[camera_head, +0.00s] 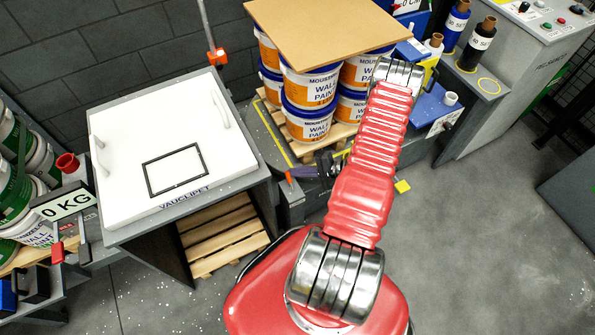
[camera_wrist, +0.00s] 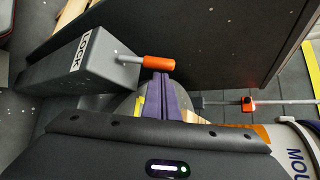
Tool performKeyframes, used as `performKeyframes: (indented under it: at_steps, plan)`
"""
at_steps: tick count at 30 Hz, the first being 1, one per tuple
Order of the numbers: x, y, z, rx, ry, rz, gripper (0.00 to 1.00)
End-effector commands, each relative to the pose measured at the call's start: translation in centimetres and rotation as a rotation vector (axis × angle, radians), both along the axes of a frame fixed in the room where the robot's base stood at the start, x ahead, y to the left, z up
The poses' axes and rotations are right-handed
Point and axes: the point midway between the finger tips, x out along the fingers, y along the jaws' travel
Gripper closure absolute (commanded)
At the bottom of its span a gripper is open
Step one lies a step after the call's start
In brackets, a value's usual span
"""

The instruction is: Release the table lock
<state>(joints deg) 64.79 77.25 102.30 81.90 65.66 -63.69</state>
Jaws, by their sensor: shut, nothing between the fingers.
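The lock is a grey block marked LOCK (camera_wrist: 75,63) in the wrist view, with an orange-handled lever (camera_wrist: 158,62) sticking out to the right. My gripper (camera_wrist: 162,80) is shut and empty; its purple fingertips are just below the orange handle in the picture. I cannot tell whether they touch it. In the head view my gripper (camera_head: 303,173) is low between the white-topped cabinet and the pail pallet, partly hidden by my arm. A grey housing (camera_head: 291,205) stands just below it there; its lever is too small to read.
The white-topped cabinet (camera_head: 115,205) stands left, with a wooden pallet (camera_head: 215,240) inside. Stacked paint pails (camera_head: 308,88) under a brown board (camera_head: 325,28) stand behind my gripper. A dark panel (camera_wrist: 215,35) rises beyond the lever. Open floor (camera_head: 480,240) lies right.

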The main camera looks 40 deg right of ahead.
Motion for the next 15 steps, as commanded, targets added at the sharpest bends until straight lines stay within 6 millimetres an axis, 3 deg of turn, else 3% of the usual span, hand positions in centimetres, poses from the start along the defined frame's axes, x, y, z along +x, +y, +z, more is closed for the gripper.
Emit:
performKeyframes:
  at_steps: [15]
  plan:
    - [-0.28, 0.45, 0.23, -0.017, -0.055, 0.0, 1.0]
